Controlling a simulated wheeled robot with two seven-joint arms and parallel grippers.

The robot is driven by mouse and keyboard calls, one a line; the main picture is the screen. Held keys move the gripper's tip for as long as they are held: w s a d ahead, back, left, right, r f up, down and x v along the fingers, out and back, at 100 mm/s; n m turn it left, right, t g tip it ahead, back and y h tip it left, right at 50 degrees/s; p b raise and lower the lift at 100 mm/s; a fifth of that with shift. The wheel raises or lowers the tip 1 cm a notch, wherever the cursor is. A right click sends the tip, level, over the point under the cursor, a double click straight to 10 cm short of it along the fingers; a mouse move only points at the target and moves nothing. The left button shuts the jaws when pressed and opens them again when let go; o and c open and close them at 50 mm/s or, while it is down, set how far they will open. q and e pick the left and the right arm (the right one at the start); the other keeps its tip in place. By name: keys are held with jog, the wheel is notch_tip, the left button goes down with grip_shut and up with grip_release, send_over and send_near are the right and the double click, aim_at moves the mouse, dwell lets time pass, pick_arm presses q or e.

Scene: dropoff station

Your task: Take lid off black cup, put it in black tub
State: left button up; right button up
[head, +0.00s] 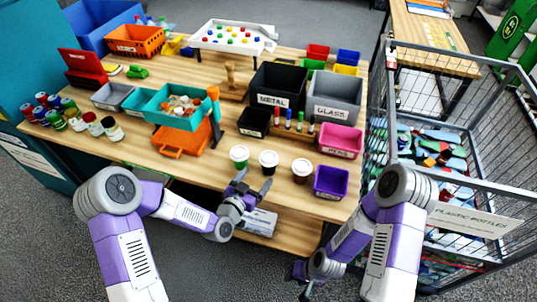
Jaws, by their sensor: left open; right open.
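A small black tub (254,123) sits behind the cups, in front of the larger bins. My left gripper (254,183) is open and empty at the table's front edge, in front of the black cup and apart from it. My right gripper (300,284) is open, low in front of the table and far from the cups.
A purple bin (331,182) stands right of the cups, and a pink bin (341,142) behind it. Small bottles (288,122) stand beside the black tub. A wire cage (453,151) borders the table's right side.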

aim_at(265, 170)
pick_arm(q)
jog(key=shift+w+d+r, duration=0.1)
jog(key=shift+w+d, duration=0.1)
jog(key=shift+d, duration=0.15)
jog(key=shift+d+r, duration=0.1)
jog(key=shift+d, duration=0.1)
jog(key=x, duration=0.3)
jog(key=shift+w+d+f, duration=0.2)
jog(key=shift+w+f, duration=0.1)
jog(key=shift+f, duration=0.05)
jog(key=shift+w+d, duration=0.25)
jog(key=shift+w, duration=0.25)
pick_arm(e)
jog(key=shift+s+f, duration=0.1)
jog(key=shift+s, duration=0.4)
pick_arm(q)
jog(key=shift+c, duration=0.4)
jog(key=c, duration=1)
jog(key=shift+c, duration=0.2)
